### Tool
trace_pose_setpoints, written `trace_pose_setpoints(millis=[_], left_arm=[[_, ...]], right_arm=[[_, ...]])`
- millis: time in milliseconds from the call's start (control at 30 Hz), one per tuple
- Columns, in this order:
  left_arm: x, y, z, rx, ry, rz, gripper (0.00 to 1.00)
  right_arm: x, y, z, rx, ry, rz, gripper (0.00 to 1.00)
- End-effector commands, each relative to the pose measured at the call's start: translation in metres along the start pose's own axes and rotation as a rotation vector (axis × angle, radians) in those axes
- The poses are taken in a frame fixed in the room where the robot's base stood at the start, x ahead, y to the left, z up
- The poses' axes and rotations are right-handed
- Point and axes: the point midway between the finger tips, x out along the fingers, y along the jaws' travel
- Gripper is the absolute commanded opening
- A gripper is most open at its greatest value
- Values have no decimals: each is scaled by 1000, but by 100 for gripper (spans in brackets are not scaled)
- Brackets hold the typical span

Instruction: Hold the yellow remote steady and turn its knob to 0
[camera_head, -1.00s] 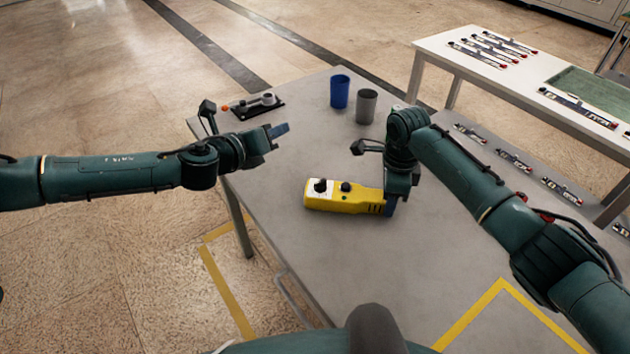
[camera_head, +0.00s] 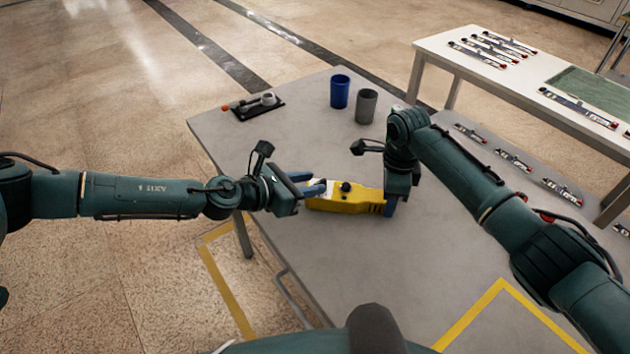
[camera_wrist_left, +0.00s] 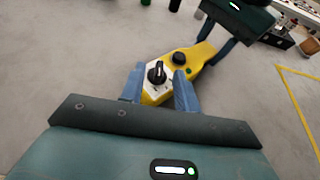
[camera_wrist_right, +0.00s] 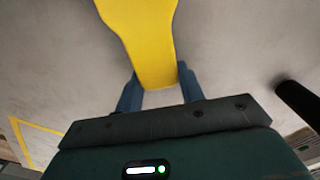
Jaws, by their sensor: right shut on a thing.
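The yellow remote (camera_head: 345,203) lies on the grey table, its narrow end to the right. In the left wrist view the remote (camera_wrist_left: 196,56) shows a white dial plate with a black knob (camera_wrist_left: 156,72) and a second black knob (camera_wrist_left: 179,58). My right gripper (camera_head: 390,203) is shut on the narrow end; its blue fingers also flank it in the right wrist view (camera_wrist_right: 158,92). My left gripper (camera_head: 312,184) is open at the other end, its blue fingers on either side of the knob on the dial plate, apart from it. The knob's exact setting is too small to read.
A blue cup (camera_head: 340,91) and a grey cup (camera_head: 366,106) stand at the table's back. A black device with an orange tip (camera_head: 257,106) lies at the back left. The front of the table (camera_head: 370,270) is clear.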

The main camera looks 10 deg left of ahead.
Motion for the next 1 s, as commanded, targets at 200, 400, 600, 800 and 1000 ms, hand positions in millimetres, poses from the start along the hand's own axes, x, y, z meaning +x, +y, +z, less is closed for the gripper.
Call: trace_pose_setpoints(millis=[200, 400, 600, 800, 1000], left_arm=[[20, 0, 0, -2, 0, 0, 32], [22, 0, 0, -2, 0, 1, 32], [21, 0, 0, -2, 0, 1, 24], [21, 0, 0, -2, 0, 1, 8], [21, 0, 0, -2, 0, 1, 0]], right_arm=[[0, 0, 0, 1, 0, -1, 6], [0, 0, 0, 1, 0, -1, 6], [0, 0, 0, 1, 0, -1, 6], [0, 0, 0, 0, 0, -1, 6], [0, 0, 0, 1, 0, -1, 6]])
